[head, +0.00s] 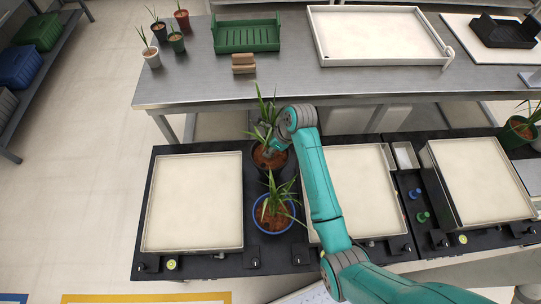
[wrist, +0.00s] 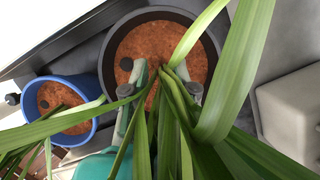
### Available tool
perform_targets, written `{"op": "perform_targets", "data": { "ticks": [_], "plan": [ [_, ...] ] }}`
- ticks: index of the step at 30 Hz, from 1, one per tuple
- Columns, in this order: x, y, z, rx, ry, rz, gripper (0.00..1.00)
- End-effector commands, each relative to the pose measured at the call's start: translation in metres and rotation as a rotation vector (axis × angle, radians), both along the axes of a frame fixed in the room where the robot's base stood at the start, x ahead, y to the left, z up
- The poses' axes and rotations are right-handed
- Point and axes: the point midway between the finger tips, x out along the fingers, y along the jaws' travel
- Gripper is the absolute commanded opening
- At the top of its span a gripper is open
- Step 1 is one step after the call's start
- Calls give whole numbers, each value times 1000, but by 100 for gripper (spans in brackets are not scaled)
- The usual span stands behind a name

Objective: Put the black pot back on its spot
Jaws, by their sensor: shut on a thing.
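The black pot (head: 266,157) holds brown soil and a long-leaved green plant. It is at the back of the black bench, in the gap between two white trays, behind a blue pot (head: 274,213). My gripper (head: 277,146) is over it. In the wrist view the black pot (wrist: 165,32) shows from above, and my gripper's fingertips (wrist: 167,82) are closed around the base of the plant, just over the soil. Leaves hide part of the grip. I cannot tell whether the pot's bottom touches the bench.
The blue pot also shows in the wrist view (wrist: 88,92), close beside the black one. White trays flank the gap, left (head: 193,205) and right (head: 360,195). Behind is a steel table (head: 190,88) with small pots, a green crate (head: 246,36) and a white tray (head: 375,35).

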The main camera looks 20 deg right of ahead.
Motion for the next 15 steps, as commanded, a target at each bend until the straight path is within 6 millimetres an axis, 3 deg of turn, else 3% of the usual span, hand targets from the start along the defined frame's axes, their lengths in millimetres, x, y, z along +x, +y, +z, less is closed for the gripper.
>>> {"op": "perform_targets", "data": {
  "ticks": [7,15],
  "plan": [
    [1,0,-13,0,-1,0,0],
    [1,0,-41,0,-3,0,0]
  ]
}}
